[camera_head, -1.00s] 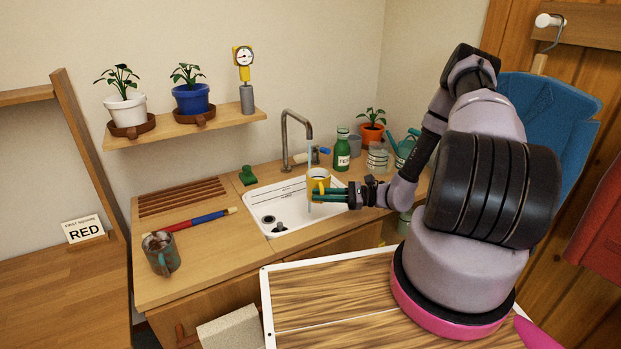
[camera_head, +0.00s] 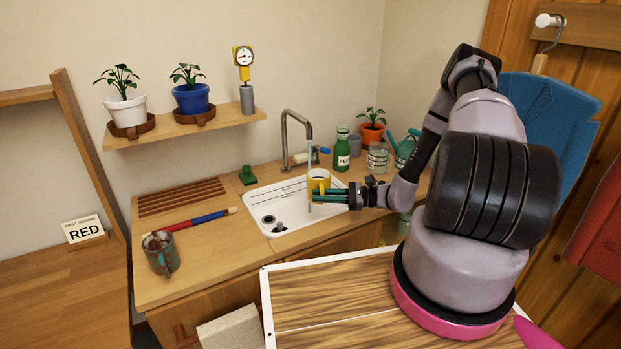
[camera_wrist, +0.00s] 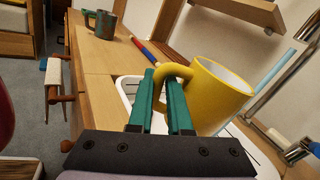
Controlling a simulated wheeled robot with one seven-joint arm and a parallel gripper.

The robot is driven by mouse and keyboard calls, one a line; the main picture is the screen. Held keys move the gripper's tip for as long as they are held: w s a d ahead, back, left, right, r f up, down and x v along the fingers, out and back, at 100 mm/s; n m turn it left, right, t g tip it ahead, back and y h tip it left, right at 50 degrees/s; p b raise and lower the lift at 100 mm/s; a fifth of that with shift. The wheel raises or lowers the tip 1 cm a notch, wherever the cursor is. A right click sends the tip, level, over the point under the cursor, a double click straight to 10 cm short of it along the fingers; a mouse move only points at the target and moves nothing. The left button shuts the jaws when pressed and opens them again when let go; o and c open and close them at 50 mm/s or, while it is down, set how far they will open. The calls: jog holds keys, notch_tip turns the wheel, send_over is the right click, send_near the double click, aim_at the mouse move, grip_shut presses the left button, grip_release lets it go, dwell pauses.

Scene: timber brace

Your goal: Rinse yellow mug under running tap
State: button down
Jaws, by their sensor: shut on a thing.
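The yellow mug (camera_head: 317,183) is held over the white sink (camera_head: 266,211), below the curved metal tap (camera_head: 298,128). A pale blue stream of water (camera_head: 309,160) comes down from the spout at the mug. In the wrist view the mug (camera_wrist: 212,95) is tilted, its pale inside partly showing, and the stream (camera_wrist: 278,66) is just to its right. My gripper (camera_head: 318,196) has green fingers; in the wrist view the fingers (camera_wrist: 166,98) are shut on the mug's handle. Whether water enters the mug is hard to tell.
A blue-ended tap lever (camera_head: 322,150) and a green bottle (camera_head: 342,150) stand behind the sink. A shelf (camera_head: 190,125) with potted plants hangs above.

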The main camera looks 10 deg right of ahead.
dwell(0.3)
jog(key=s+r, duration=0.4)
jog(key=s, duration=0.1)
dwell(0.5)
dwell(0.4)
